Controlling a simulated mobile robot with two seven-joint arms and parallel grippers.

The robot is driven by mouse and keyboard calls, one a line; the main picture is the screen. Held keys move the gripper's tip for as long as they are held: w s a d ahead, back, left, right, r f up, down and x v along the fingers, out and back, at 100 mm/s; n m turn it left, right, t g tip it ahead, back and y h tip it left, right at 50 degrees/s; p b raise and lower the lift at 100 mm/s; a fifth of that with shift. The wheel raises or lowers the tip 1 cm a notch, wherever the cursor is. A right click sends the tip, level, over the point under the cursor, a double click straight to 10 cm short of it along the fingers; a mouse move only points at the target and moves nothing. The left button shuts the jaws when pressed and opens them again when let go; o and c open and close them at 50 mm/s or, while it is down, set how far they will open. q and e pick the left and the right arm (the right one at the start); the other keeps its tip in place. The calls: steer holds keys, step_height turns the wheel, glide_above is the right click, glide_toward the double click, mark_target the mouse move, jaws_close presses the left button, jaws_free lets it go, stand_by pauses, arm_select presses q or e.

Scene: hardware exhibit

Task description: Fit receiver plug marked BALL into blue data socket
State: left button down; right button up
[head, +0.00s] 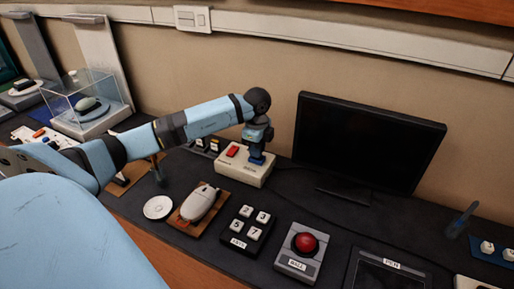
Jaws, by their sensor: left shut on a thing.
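My left gripper (257,146) points down over the right part of a cream box (243,174), just in front of the wall and left of the monitor. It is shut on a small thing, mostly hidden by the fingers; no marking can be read. Dark blue shows directly under the fingertips on the box top, where the blue data socket (257,160) appears to be. I cannot tell whether the held thing is seated in it or just above it. A red block (232,151) stands on the box's left part. My right gripper is out of view.
A black monitor (365,145) stands close to the right. In front are a mouse on a brown board (184,219), a keypad (247,230), a red ball device labelled BALL (304,243) and a tablet labelled PEN (386,274). A clear case (87,100) stands left.

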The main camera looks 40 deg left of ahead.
arm_select(q)
steer(key=shift+f, duration=0.55)
steer(key=c, duration=0.5)
jaws_free()
steer(key=shift+c, duration=0.2)
steer(key=shift+r+p, duration=2.6)
steer(key=shift+r, duration=0.95)
